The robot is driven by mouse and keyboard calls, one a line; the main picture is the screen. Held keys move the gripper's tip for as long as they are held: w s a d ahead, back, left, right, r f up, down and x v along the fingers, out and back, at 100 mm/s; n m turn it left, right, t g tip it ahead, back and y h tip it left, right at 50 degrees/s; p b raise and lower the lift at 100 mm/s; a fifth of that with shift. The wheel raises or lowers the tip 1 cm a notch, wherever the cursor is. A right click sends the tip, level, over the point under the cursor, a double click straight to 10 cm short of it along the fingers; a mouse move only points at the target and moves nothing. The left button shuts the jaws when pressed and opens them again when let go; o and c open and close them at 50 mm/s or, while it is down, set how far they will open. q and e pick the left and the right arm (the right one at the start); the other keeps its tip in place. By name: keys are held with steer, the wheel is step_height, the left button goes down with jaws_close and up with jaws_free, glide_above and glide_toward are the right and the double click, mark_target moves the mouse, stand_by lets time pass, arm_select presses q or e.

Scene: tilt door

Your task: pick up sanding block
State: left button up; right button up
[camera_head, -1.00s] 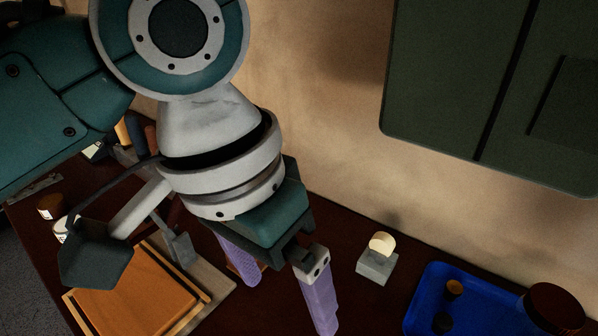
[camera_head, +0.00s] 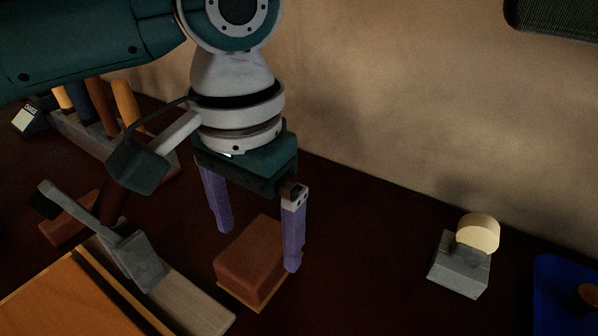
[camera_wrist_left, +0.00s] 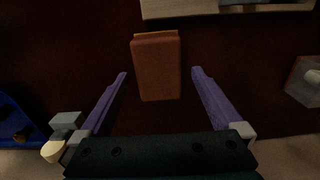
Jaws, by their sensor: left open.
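The sanding block (camera_head: 249,262), a reddish-brown block with a thin orange-tan layer along its bottom edge, lies on the dark table. It also shows in the wrist view (camera_wrist_left: 157,68). My left gripper (camera_head: 257,248) points down at it, with its two purple fingers apart and nothing held. In the wrist view the block appears between the fingers (camera_wrist_left: 160,73), with a gap on each side. The right finger partly overlaps the block's edge in the head view. How far the fingertips are above the table is hard to tell. My right gripper is not in view.
A grey block with a cream round knob (camera_head: 461,261) stands to the right, near the wall. A blue tray (camera_head: 548,275) is at the far right. A wooden board (camera_head: 70,300) with a grey metal piece (camera_head: 137,262) lies left of the sanding block. A tool rack (camera_head: 90,135) stands behind.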

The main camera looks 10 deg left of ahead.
mark_target(258, 247)
arm_select(q)
steer(key=f, duration=0.3)
steer(key=shift+s+d+b, duration=0.1)
steer(key=shift+s+b, duration=0.1)
steer(key=shift+b, duration=0.15)
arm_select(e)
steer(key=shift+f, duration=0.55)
arm_select(q)
steer(key=shift+f, duration=0.3)
steer(key=shift+c, duration=0.2)
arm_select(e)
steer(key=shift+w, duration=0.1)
arm_select(q)
steer(key=shift+w, duration=0.1)
steer(key=c, duration=1.4)
steer(key=shift+r, duration=0.1)
step_height(258, 247, up, 20)
steer(key=p, duration=0.5)
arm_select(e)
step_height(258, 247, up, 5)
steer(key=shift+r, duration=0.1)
